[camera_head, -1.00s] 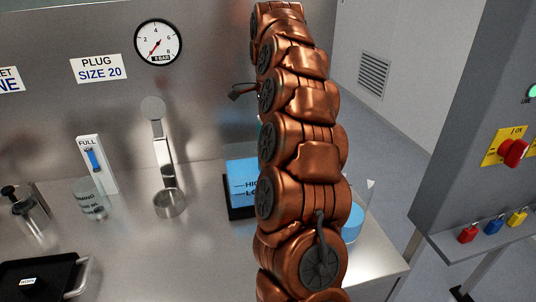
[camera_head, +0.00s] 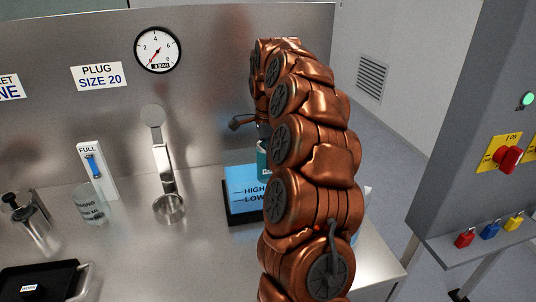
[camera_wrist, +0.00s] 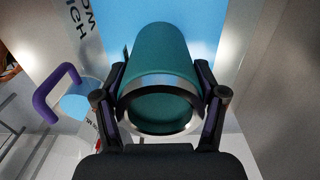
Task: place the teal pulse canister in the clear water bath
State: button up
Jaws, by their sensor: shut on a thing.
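The teal pulse canister (camera_wrist: 160,55) is held between the fingers of my gripper (camera_wrist: 160,78), its metal-rimmed end towards the wrist camera. In the head view a strip of the teal canister (camera_head: 262,162) shows beside my arm, at the right part of the clear water bath. The bath (camera_head: 240,184) is a box of blue water marked HIGH and LOW on a dark base. In the wrist view the blue water (camera_wrist: 208,35) lies beyond the canister. My arm hides the bath's right side, and I cannot tell whether the canister touches the water.
A purple handle (camera_wrist: 58,92) stands left of the gripper in the wrist view. A metal cup (camera_head: 169,209), a clear beaker (camera_head: 91,206) and a black tray (camera_head: 38,282) stand to the left. A steel back wall with a gauge (camera_head: 158,49) rises behind.

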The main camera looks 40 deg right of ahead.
jog(key=shift+f, duration=0.15)
jog(key=o, duration=1.8)
jog(key=shift+c, duration=0.2)
jog(key=shift+w+r+b, duration=0.1)
jog(key=shift+r+b, duration=0.65)
jog(key=shift+r, duration=2.6)
jog(key=shift+r+p, duration=1.85)
jog(key=shift+r, duration=1)
